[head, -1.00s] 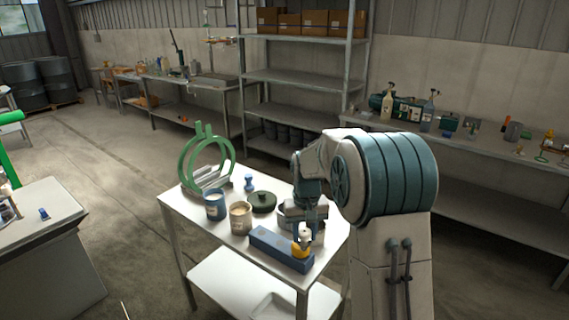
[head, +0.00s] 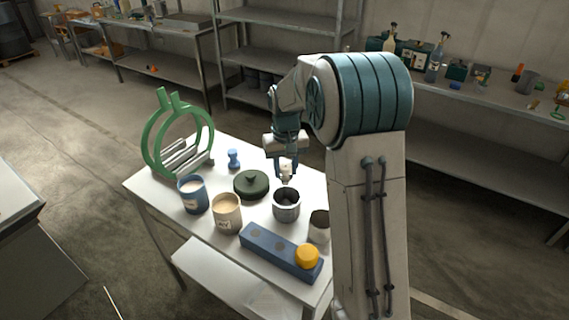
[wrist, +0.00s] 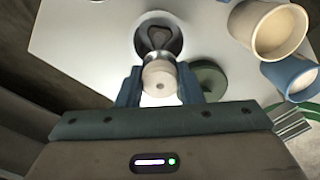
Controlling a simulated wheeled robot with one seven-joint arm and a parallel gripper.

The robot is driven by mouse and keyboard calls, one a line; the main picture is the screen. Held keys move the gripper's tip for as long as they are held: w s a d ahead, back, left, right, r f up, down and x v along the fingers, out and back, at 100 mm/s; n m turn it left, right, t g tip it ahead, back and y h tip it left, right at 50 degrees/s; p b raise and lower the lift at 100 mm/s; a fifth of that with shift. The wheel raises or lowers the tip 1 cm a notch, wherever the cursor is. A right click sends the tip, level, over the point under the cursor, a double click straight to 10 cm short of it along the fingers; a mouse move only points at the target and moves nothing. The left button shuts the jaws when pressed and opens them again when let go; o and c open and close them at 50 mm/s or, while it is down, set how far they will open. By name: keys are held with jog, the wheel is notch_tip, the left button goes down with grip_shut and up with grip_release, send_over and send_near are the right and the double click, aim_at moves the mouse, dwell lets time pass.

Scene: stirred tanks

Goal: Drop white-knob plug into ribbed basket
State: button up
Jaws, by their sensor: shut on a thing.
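My gripper (head: 286,171) is shut on the white-knob plug (head: 286,177), which hangs upright below the fingers. In the wrist view the plug's pale round knob (wrist: 160,82) sits between the two blue fingers, with a grey part beyond it. A grey round open container (head: 286,209) stands on the table just below the plug and looks like the basket; I cannot make out its ribs clearly. Its dark inside shows beyond the plug in the wrist view (wrist: 150,34). The plug appears above the opening, with a small gap.
A blue block (head: 275,251) with a yellow cap (head: 307,256) lies in front. A grey cup (head: 319,226) stands right, a dark green lid (head: 251,184) left. Cream (head: 227,213) and blue (head: 193,194) cups, a small blue piece (head: 234,159) and a green ring stand (head: 160,137) are farther left.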

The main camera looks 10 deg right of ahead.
aim_at(286, 178)
jog(key=shift+f+b, duration=1.3)
jog(key=shift+f, duration=0.8)
jog(key=o, duration=1.1)
notch_tip(286, 178, up, 13)
jog(key=shift+w+r+b, duration=0.1)
jog(key=shift+r+b, duration=0.1)
jog(key=shift+b, duration=0.25)
jog(key=shift+r, duration=0.25)
